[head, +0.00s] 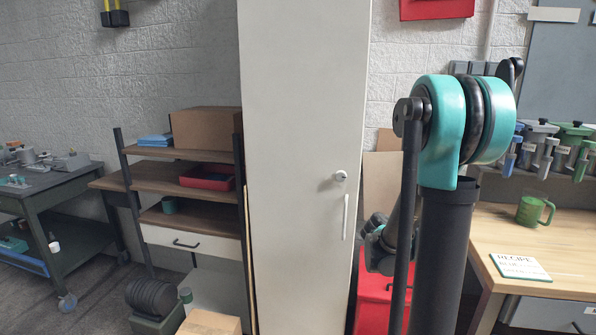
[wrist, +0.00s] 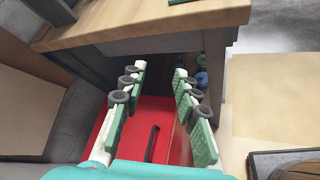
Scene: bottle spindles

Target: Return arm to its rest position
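My gripper (wrist: 159,74) shows in the wrist view with its two green-padded fingers spread apart. Nothing is held between them.
A wooden workbench (head: 562,240) with a green mug (head: 531,211) and a recipe card (head: 520,267) stands right of my arm. A tall white cabinet (head: 300,150) is behind, with a shelf desk (head: 160,178) to its left. A red bin (head: 374,300) is low behind the arm.

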